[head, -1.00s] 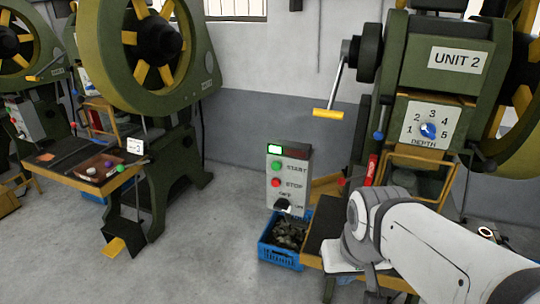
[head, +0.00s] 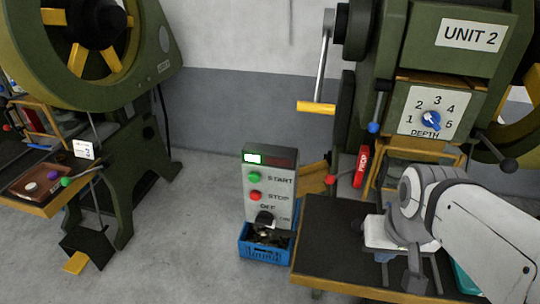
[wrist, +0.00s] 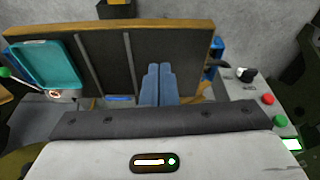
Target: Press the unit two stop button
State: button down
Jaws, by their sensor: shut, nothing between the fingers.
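The grey control box (head: 285,212) stands left of the machine labelled UNIT 2 (head: 472,36). Its red STOP button (head: 255,196) sits between the green START button (head: 254,177) above and a black OFF/ON knob (head: 265,219) below. A green indicator (head: 252,158) is lit on top. In the wrist view the red button (wrist: 268,98) shows at the right, apart from my gripper. My gripper (wrist: 157,72) has its two blue-grey fingers together with nothing between them, pointing over the dark table. In the head view my arm is right of the box.
A dark worktable (head: 330,240) with a wooden edge lies between the box and my arm. A blue crate (head: 262,253) is by the box's foot. A teal tray (wrist: 45,65) is on the table. Another press stands at left; the floor between is clear.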

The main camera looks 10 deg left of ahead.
jog(key=w+a+f+n+t+h+b, duration=0.1)
jog(key=w+a+f+n+h+b, duration=0.2)
jog(key=f+n+b, duration=0.45)
jog(key=w+a+f+n+t+h+b, duration=0.1)
jog(key=w+f+n+t+h+b, duration=0.2)
jog(key=n, duration=0.7)
jog(key=a+f+n+t+y+b, duration=0.2)
jog(key=a+n+t+y+b, duration=0.3)
jog(key=a+n, duration=1.3)
jog(key=s+a+t+b, duration=0.1)
jog(key=a+t+b, duration=0.3)
jog(key=a+t, duration=0.2)
jog(key=shift+a, duration=1.1)
jog(key=shift+w, duration=0.1)
